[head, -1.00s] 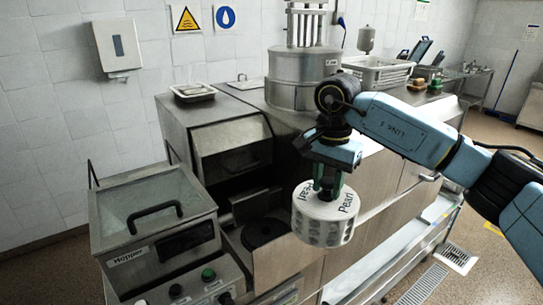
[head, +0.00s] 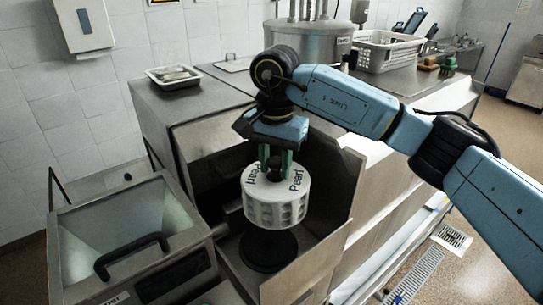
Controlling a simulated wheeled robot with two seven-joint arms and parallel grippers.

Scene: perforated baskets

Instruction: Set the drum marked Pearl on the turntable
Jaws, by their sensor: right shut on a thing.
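The white drum marked Pearl (head: 276,208) has a perforated or dimpled side wall and hangs upright in my right gripper (head: 275,172). The gripper's green fingers are shut on the middle of the drum's top. The black round turntable (head: 268,252) lies in the open steel bay below. The drum is above the turntable, with a gap visible between them, and hides its back edge. My left gripper is not in view.
The steel bay wall (head: 335,195) rises close to the right of the drum. The hopper (head: 115,240) with a black handle stands at the left. A steel cylinder (head: 308,42), a white perforated basket (head: 385,52) and a small tray (head: 174,77) sit on the machine top.

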